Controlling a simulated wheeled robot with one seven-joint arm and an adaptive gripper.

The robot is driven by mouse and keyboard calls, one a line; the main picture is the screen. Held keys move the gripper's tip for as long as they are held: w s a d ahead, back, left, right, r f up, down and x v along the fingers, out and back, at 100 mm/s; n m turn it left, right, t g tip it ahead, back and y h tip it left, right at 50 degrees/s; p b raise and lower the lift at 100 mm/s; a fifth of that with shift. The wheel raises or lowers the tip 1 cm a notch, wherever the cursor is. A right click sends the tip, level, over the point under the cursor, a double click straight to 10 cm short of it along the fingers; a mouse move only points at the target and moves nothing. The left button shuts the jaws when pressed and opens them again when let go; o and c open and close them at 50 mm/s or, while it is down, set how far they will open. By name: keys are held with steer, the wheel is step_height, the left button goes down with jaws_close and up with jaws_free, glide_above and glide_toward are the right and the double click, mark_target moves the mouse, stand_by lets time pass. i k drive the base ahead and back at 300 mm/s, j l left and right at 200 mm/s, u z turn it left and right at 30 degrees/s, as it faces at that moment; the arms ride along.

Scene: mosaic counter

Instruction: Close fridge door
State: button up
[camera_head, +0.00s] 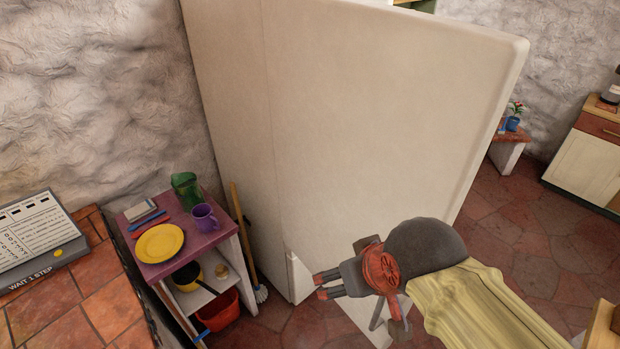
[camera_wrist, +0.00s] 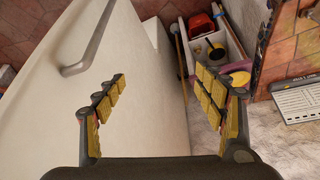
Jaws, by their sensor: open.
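The fridge (camera_head: 370,110) is a tall cream block filling the middle of the head view, with a vertical seam left of its middle. A lower pale panel (camera_head: 302,279) juts out at its foot, partly behind my gripper; it looks like a door standing ajar, but how far is unclear. In the wrist view a pale door panel (camera_wrist: 105,100) with a grey bar handle (camera_wrist: 92,42) fills the left. My gripper (camera_head: 318,285) is open and empty beside the lower panel. In the wrist view its fingers (camera_wrist: 160,95) are spread, and contact cannot be told.
A small purple-topped shelf (camera_head: 187,262) with a yellow plate, purple mug and green jug stands left of the fridge. A broom (camera_head: 238,220) leans between them. A tiled counter (camera_head: 85,290) is at the lower left. Open tiled floor (camera_head: 530,240) lies to the right.

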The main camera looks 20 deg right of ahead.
mark_target(382, 116)
steer(key=z, duration=0.2)
steer(key=k+j+z, duration=0.1)
steer(key=j, duration=0.3)
steer(key=k+j+z, duration=0.1)
steer(key=j, duration=0.25)
steer(key=k+j+z, duration=0.1)
steer(key=j, duration=0.25)
steer(key=k+j+z, duration=0.1)
steer(key=k+j, duration=0.2)
